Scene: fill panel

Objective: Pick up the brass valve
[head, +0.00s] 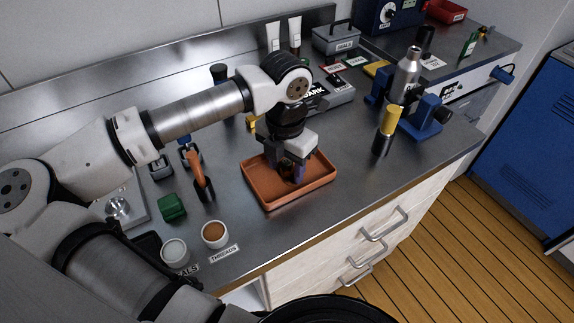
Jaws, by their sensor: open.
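My gripper (292,174) points down into the orange tray (262,196) near the front of the steel bench. Its dark fingers are low inside the tray, and the sensor end and wrist hide much of the tray's middle. I cannot clearly make out a brass valve between or under the fingers. A small yellow, brass-like thing (253,123) stands on the bench behind the tray, partly covered by my arm; I cannot tell whether it is the valve. The gripper is open.
A blue vise (425,112) holds a metal cylinder (407,72) at the right. A yellow-topped black cylinder (386,130) stands before it. Bare steel lies right of the tray.

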